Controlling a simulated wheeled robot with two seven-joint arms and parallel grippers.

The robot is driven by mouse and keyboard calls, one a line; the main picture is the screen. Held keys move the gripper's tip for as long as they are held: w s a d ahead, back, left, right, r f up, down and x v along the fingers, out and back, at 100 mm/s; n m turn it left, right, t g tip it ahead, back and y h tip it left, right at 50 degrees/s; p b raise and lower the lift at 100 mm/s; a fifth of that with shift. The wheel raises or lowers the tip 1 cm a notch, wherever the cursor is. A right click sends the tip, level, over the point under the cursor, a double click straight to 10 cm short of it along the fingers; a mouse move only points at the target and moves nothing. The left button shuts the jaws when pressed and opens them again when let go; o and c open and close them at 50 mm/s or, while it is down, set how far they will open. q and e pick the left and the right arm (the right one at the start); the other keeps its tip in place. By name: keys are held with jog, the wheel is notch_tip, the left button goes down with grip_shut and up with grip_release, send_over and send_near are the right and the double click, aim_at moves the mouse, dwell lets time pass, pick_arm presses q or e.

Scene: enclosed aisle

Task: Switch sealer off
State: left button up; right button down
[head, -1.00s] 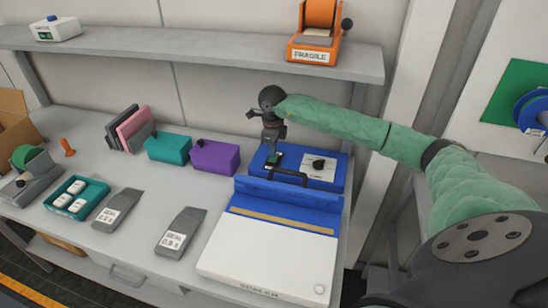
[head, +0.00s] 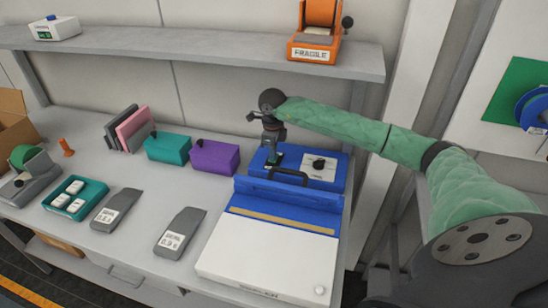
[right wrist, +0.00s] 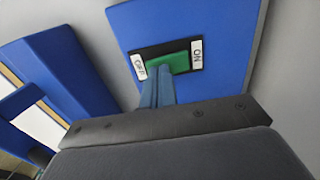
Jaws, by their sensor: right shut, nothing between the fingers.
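The sealer is a blue and white machine (head: 268,248) at the right end of the bench, with a blue control box (head: 334,184) behind it. The box top carries a switch with a green rocker (right wrist: 172,61) in a black frame, between an OFF label (right wrist: 139,67) on the left and an ON label (right wrist: 197,55) on the right. My right gripper (head: 273,155) is shut and empty, pointing down at the switch. In the right wrist view its fingertips (right wrist: 157,88) overlap the rocker's OFF-side end; I cannot tell whether they touch. My left gripper is out of view.
A black knob (head: 318,163) and a black handle (head: 288,175) stand close to the gripper. A purple box (head: 215,157) and a teal box (head: 168,149) sit to the left. A grey shelf (head: 190,60) runs above, holding an orange FRAGILE dispenser (head: 315,35).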

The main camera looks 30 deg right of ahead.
jog(key=shift+f, duration=0.35)
jog(key=shift+r, duration=0.2)
jog(key=shift+r+p, duration=0.5)
jog(key=shift+r, duration=2.85)
jog(key=shift+f, duration=0.1)
